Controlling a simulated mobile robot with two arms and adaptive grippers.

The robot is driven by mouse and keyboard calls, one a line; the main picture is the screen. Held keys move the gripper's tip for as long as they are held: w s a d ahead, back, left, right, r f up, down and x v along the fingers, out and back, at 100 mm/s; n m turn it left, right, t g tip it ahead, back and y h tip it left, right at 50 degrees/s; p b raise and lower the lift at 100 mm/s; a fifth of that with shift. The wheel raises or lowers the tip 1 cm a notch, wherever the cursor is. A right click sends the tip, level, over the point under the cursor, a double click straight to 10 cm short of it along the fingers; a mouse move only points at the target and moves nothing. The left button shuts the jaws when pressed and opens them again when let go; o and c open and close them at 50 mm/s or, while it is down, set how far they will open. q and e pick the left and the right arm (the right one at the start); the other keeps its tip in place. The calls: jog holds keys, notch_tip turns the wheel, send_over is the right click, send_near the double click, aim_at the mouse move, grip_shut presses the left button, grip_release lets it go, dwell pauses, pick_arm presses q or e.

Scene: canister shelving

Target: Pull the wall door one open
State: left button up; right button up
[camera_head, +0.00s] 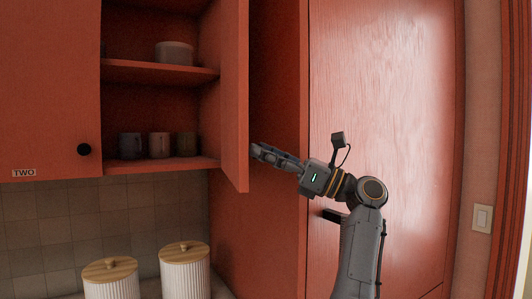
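A red wall cabinet door (234,90), hinged on the right of the open shelf section, stands swung out toward me. I see its inner side and free edge. No label shows on it, so I cannot read whether it is door one. The door's outer side and handle are hidden.
The shelves (150,68) hold several mugs (159,145) and a stacked grey dish (174,53). A shut door labelled TWO (40,90) is at the left. Two white canisters (185,275) stand below. A tall red door panel (385,100) is behind my arm, with a light switch (482,218) to its right.

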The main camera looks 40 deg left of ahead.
pick_arm(q)
jog(key=v, duration=1.2)
dwell(0.3)
